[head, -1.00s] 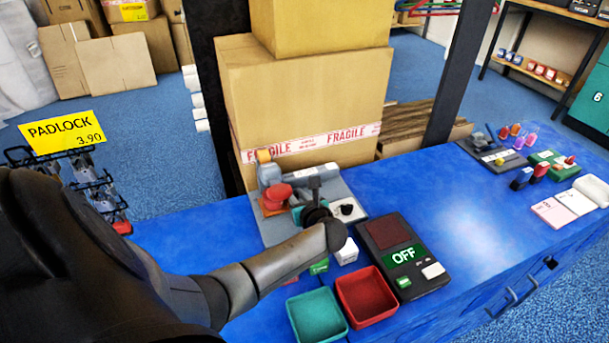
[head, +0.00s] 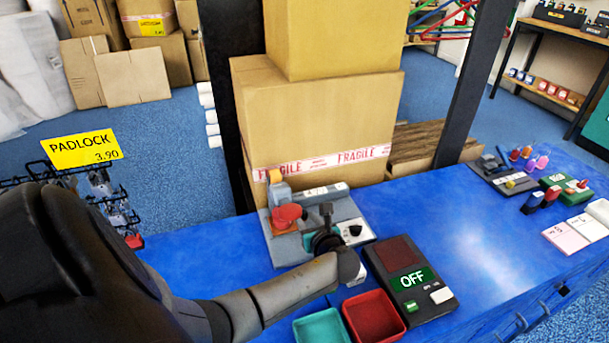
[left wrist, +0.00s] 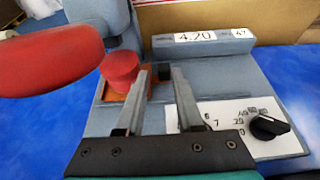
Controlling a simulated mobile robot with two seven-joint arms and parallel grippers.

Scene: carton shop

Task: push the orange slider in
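A grey device (head: 352,212) stands on the blue counter. On it are a red mushroom-shaped knob (head: 287,213) and an orange plate (head: 284,227) beneath it. The red knob (left wrist: 120,66) and orange part (left wrist: 136,88) also show in the left wrist view. An orange piece (head: 275,176) caps a grey upright at the device's back left. I cannot tell which orange part is the slider. My left gripper (head: 326,212) is over the device, right of the red knob. In the left wrist view its fingers (left wrist: 160,74) are apart, with nothing between them. My right gripper is out of view.
A black dial (left wrist: 268,127) is on the device's right. A large blurred red shape (left wrist: 50,62) fills the wrist view's left. A display box reading OFF (head: 408,280), a red tray (head: 374,316) and a teal tray (head: 322,328) stand in front. Cartons (head: 315,125) rise behind.

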